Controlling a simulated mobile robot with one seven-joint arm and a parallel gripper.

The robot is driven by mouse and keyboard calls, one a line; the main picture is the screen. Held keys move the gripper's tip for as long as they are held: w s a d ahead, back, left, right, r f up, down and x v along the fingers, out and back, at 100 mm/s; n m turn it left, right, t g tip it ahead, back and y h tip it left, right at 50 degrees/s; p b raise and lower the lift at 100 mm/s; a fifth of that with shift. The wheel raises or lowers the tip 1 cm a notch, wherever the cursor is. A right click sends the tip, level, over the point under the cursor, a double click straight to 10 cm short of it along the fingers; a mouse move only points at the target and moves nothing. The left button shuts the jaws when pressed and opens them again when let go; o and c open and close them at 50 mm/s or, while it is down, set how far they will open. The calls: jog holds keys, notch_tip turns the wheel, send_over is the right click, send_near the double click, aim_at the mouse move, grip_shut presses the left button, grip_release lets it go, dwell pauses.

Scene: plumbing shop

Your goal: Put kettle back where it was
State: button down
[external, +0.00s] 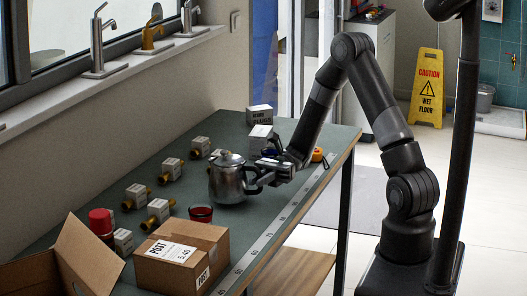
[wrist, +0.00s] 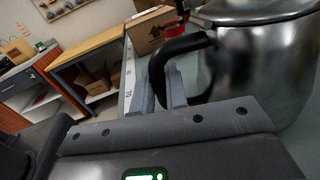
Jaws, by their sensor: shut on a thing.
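The kettle (external: 227,180) is a shiny metal pot with a lid and a black handle. It stands upright on or just above the green table; I cannot tell which. My gripper (external: 262,180) reaches in from the right and is shut on the kettle's handle. In the wrist view the kettle (wrist: 265,60) fills the upper right. Its black handle (wrist: 168,58) passes between the fingers of my gripper (wrist: 165,95). The kettle's underside is hidden.
The green table (external: 175,262) holds a closed cardboard box (external: 182,252), an open box (external: 85,255), a dark red cup (external: 201,213), a red-lidded jar (external: 101,222) and several boxed brass fittings (external: 158,210). An orange tape measure (external: 317,154) lies behind my gripper. A ruler strip runs along the front edge.

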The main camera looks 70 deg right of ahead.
jog(key=shift+f, duration=0.9)
jog(key=shift+f, duration=0.15)
jog(key=c, duration=1.4)
grip_release()
jog(key=shift+c, duration=0.2)
